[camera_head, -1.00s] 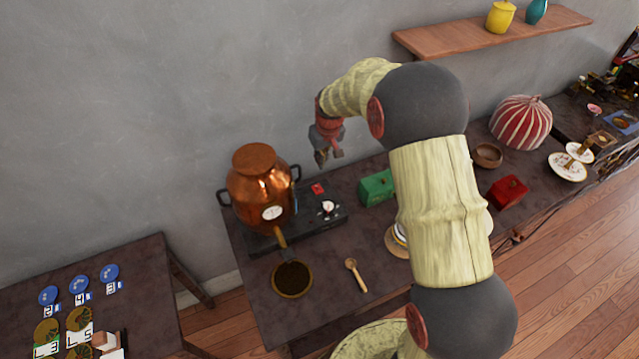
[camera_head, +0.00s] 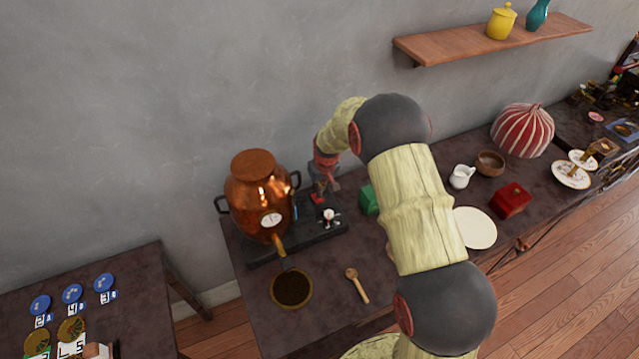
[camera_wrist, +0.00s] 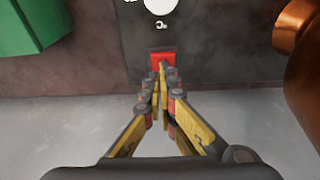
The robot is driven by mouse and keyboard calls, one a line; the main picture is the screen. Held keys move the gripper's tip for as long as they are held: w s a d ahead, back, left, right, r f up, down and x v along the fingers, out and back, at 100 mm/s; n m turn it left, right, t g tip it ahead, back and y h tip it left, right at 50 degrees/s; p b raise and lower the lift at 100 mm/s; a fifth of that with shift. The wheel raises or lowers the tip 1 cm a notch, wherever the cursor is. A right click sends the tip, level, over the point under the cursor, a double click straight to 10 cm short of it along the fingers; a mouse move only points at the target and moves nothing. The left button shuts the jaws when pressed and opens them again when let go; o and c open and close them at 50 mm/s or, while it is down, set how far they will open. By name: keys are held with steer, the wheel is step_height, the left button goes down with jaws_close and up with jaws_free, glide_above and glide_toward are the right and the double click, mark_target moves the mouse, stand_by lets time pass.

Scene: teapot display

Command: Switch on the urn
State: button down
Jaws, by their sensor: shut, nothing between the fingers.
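The copper urn (camera_head: 255,195) stands on a dark base (camera_head: 265,252) at the left end of the table, with a round white dial on its front. The base has a red switch (camera_head: 317,198) and a white knob (camera_head: 329,216) to the right of the urn. My gripper (camera_head: 322,187) is down at the red switch. In the wrist view my gripper (camera_wrist: 161,70) is shut and empty, its tips at the near edge of the red switch (camera_wrist: 163,58). I cannot tell whether they touch it. The urn's copper side (camera_wrist: 303,50) shows at the right.
A green box (camera_head: 369,201) stands close to the right of the base. A black-filled round dish (camera_head: 291,289) and a wooden spoon (camera_head: 356,284) lie in front. A red box (camera_head: 513,199) and white jug (camera_head: 462,176) stand further right.

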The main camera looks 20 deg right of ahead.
steer(key=shift+f, duration=0.5)
steer(key=shift+s, duration=0.1)
steer(key=shift+s+d+f, duration=0.1)
steer(key=shift+s+f, duration=0.3)
steer(key=shift+f, duration=0.15)
steer(key=shift+w, duration=0.15)
steer(key=shift+w+r, duration=0.15)
steer(key=shift+w, duration=0.55)
